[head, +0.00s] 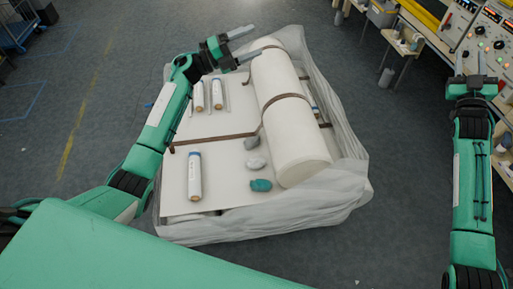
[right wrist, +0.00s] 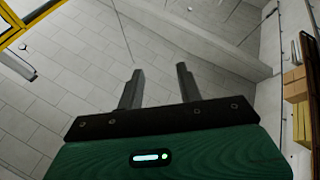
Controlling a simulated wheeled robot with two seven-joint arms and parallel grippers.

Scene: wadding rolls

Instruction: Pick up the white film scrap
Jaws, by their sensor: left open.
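A crumpled white scrap (head: 257,163), which looks like the white film scrap, lies on the pale sheet-covered platform (head: 225,178). It sits between a grey scrap (head: 251,143) and a teal scrap (head: 261,185), just left of the big white roll. My left gripper (head: 246,45) is open and empty above the far edge of the platform, well beyond the scrap and apart from it. My right gripper (head: 470,62) is raised at the far right, away from the platform. The right wrist view shows its two fingers (right wrist: 160,70) apart with nothing between them.
A large white roll (head: 285,110) with brown straps lies along the platform's right side. Several small white rolls (head: 194,175) lie on the left. Loose clear wrap (head: 345,190) hangs around the edges. A control panel (head: 480,35) and bench stand at the upper right.

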